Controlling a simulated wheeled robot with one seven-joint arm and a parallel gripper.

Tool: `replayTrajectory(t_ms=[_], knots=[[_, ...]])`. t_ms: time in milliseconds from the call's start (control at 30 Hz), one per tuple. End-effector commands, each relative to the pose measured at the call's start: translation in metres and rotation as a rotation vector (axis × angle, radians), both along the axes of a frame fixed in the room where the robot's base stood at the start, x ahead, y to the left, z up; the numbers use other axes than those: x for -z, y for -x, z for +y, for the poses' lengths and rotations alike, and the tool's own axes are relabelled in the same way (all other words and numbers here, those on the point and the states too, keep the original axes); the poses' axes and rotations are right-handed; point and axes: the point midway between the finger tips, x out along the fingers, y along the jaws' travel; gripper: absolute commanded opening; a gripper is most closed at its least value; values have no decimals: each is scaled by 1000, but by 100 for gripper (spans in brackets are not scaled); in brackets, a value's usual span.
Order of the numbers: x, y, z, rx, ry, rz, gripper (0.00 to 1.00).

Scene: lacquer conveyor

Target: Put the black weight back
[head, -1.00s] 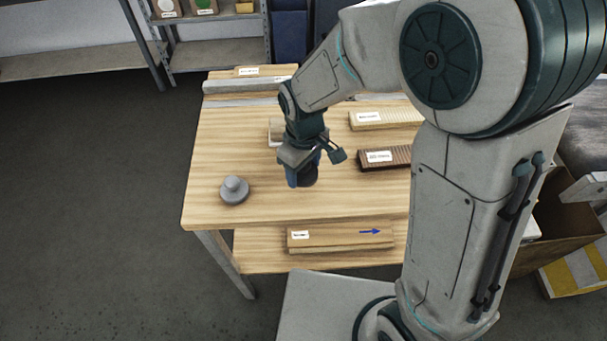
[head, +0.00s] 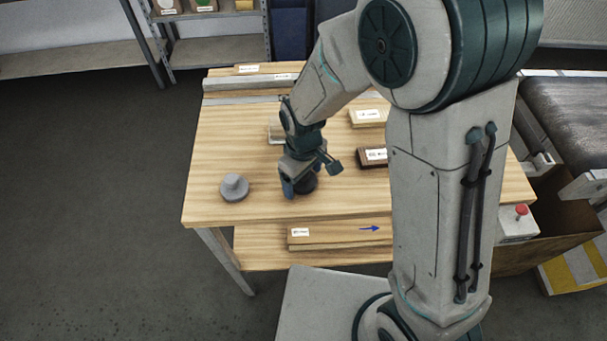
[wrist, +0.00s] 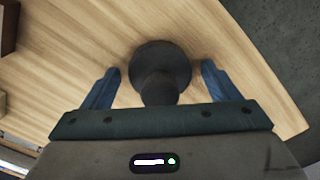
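The black weight (head: 306,185) is a dark round disc with a knob. It stands on the wooden table near the front edge, partly hidden by my gripper in the head view. My gripper (head: 294,188) is over it, pointing down. In the wrist view the black weight (wrist: 162,62) lies between the two blue fingers of my gripper (wrist: 160,85). The fingers are spread wide, with a gap on each side of the knob. A grey weight (head: 234,187) with a knob stands to the left on the same table.
Wooden blocks with labels (head: 368,117) and a dark brown block (head: 373,158) lie to the right on the tabletop (head: 225,140). A labelled board (head: 330,236) lies on the lower shelf. The table between the grey weight and my gripper is clear.

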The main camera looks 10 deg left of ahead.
Motion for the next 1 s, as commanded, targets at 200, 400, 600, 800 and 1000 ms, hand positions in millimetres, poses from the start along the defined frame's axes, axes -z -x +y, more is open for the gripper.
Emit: replayTrajectory(t_ms=[200,400,600,800,1000], knots=[[-2,0,0,0,0,0,82],[-20,-1,1,0,-3,-4,82],[-61,-1,0,0,-4,-6,82],[-100,-1,0,0,-3,-4,82],[-120,-1,0,1,-1,-2,82]])
